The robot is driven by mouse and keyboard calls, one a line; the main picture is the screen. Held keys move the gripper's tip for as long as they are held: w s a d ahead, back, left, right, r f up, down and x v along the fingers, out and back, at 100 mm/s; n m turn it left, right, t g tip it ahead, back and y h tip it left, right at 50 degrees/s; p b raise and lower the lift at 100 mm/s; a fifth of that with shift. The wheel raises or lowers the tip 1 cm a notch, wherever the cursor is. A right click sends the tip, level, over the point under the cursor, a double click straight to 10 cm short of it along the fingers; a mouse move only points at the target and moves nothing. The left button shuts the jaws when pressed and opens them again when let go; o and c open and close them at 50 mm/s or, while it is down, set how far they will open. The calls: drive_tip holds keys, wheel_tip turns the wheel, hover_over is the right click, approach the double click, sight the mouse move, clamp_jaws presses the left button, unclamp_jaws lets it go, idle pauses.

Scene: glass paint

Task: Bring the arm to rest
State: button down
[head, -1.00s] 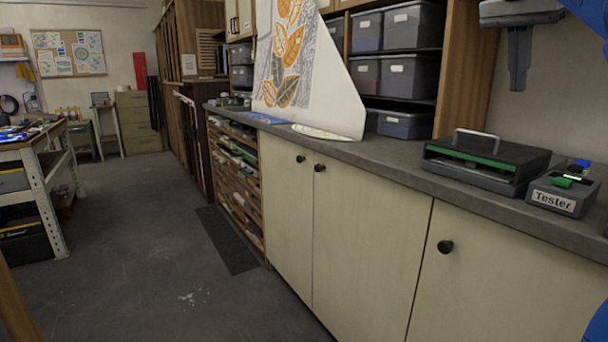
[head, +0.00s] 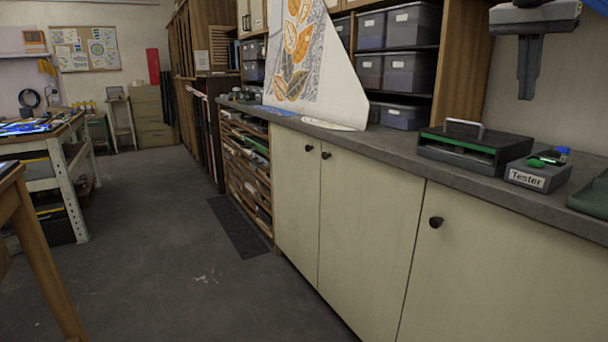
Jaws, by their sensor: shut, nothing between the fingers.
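My gripper (head: 526,92) hangs at the top right, fingers pointing down and closed together with nothing between them. It appears in front of the pale wall, above the black case and the tester in the picture. A blue part of my arm shows at the top right corner; the rest of the arm is out of view.
The grey counter (head: 385,155) holds a black case with a handle (head: 473,148), the Tester box (head: 538,175), a green item (head: 592,197) and a large leaf-pattern sheet (head: 340,92). A wooden table leg (head: 48,265) stands at lower left.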

drive_tip(key=s+a+f+n+t+y, duration=0.1)
drive_tip(key=s+a+f+n, duration=0.2)
drive_tip(key=f, duration=1.2)
drive_tip(key=s+a+f+n+y, duration=0.1)
drive_tip(key=s+a+f+n, duration=0.3)
drive_tip(key=s+f, duration=0.6)
drive_tip(key=s+a+f+n+t+y, duration=0.1)
drive_tip(key=s+a+f+n, duration=0.2)
drive_tip(key=f, duration=1.7)
drive_tip(key=s+a, duration=0.4)
drive_tip(key=shift+s+n+t, duration=0.2)
drive_tip(key=shift+n+t, duration=0.1)
drive_tip(key=shift+n, duration=0.1)
